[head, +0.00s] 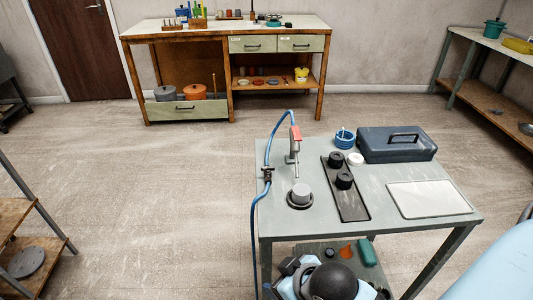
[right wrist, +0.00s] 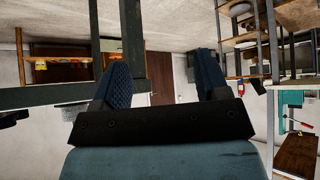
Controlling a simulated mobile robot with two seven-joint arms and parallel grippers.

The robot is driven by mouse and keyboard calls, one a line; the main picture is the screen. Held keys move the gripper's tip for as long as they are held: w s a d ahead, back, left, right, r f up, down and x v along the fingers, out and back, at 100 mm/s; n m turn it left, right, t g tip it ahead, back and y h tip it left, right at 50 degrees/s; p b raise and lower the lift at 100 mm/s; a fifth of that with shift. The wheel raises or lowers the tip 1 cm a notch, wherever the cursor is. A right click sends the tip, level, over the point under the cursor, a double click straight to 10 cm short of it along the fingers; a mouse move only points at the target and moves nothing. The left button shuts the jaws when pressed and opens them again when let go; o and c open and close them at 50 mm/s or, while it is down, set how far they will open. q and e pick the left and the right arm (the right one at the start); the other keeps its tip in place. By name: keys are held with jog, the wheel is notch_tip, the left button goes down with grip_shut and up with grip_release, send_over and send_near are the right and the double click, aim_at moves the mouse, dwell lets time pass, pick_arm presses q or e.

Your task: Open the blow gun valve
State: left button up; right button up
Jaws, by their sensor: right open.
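The blow gun (head: 294,145), with a red lever, stands nozzle down at the back left of the grey-green table. A blue hose (head: 257,205) arcs from its top to a small dark valve (head: 268,174) at the table's left edge, then hangs down. The valve handle's position is too small to tell. My right gripper (head: 297,268) is low by the table's front edge, apart from the valve and partly hidden by my arm. In the right wrist view its two blue padded fingers (right wrist: 163,70) are apart with nothing between them. My left gripper is not in view.
The table (head: 425,240) carries a grey knob on a round base (head: 300,196), a black tray (head: 345,205), a dark toolbox (head: 396,145), a blue coil (head: 345,138) and a pale plate (head: 428,198). A lower shelf holds small items. The floor left of the table is clear.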

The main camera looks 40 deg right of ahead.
jog(key=w+r+t, duration=0.1)
jog(key=w, duration=0.1)
jog(key=w+d+r+t+h+p, duration=0.1)
jog(key=w+r, duration=0.3)
jog(key=w, duration=0.1)
jog(key=shift+d+r+t+h, duration=0.2)
jog(key=shift+d+t+h, duration=0.2)
jog(key=w+a+r+n+t+y, duration=0.2)
jog(key=w+a+r+n+t, duration=0.15)
jog(key=w+r+t, duration=0.5)
jog(key=w+a+r+n+g+y, duration=0.2)
jog(key=w+a+r+n+y, duration=0.2)
jog(key=a+r+n+y, duration=0.7)
jog(key=n+g+h, duration=1.3)
jog(key=g, duration=0.4)
send_over(268, 167)
notch_tip(268, 167, down, 4)
notch_tip(268, 167, down, 14)
jog(key=shift+r+b, duration=0.1)
jog(key=shift+b, duration=0.45)
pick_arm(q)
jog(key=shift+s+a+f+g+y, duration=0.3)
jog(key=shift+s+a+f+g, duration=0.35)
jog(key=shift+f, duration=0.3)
